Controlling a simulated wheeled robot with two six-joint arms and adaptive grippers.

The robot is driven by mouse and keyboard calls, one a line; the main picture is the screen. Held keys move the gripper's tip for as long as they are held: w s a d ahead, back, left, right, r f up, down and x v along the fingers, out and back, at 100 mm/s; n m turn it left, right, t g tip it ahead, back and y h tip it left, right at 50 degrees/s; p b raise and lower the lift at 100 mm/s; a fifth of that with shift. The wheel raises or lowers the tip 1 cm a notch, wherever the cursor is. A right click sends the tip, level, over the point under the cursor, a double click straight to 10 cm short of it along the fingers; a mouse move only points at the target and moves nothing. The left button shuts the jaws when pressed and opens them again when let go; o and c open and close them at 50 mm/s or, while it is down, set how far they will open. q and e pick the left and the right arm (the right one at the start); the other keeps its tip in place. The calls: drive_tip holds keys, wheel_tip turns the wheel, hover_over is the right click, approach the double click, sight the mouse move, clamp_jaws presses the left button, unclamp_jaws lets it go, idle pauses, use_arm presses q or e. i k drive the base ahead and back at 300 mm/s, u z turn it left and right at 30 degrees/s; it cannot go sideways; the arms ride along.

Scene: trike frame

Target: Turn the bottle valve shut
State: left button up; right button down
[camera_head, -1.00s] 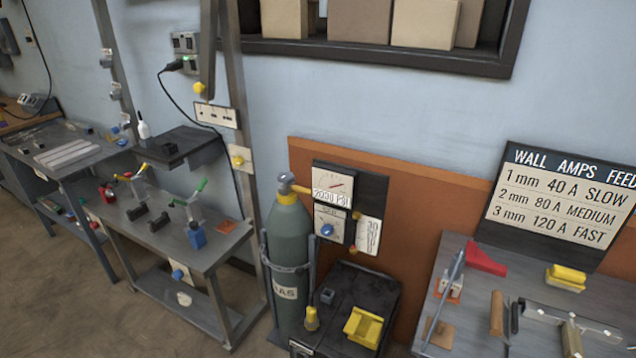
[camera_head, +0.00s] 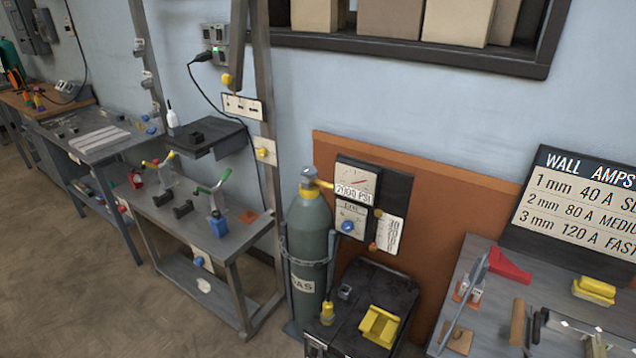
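The gas bottle (camera_head: 308,240) is a grey-green cylinder standing upright in the middle of the view, with a chain around its body and a label reading GAS in part. The bottle valve (camera_head: 309,178) is a grey knob on top with a yellow fitting that leads right toward the gauge panel. The gauge panel (camera_head: 354,187) has a dial, a readout that looks like 2000 PSI, and a blue knob (camera_head: 347,227) below. Neither of my grippers is in view, and nothing touches the valve.
A black cart (camera_head: 379,276) with a yellow tray (camera_head: 380,326) stands right of the bottle. A grey workbench (camera_head: 187,222) with clamps stands left, and another bench (camera_head: 455,262) stands right under a sign (camera_head: 580,205). Open floor (camera_head: 90,305) lies at lower left.

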sight(309, 172)
drive_tip(key=u, duration=0.3)
drive_tip(key=k, duration=0.35)
drive_tip(key=u, duration=0.2)
drive_tip(key=i, duration=1.1)
drive_tip(key=z, duration=1.1)
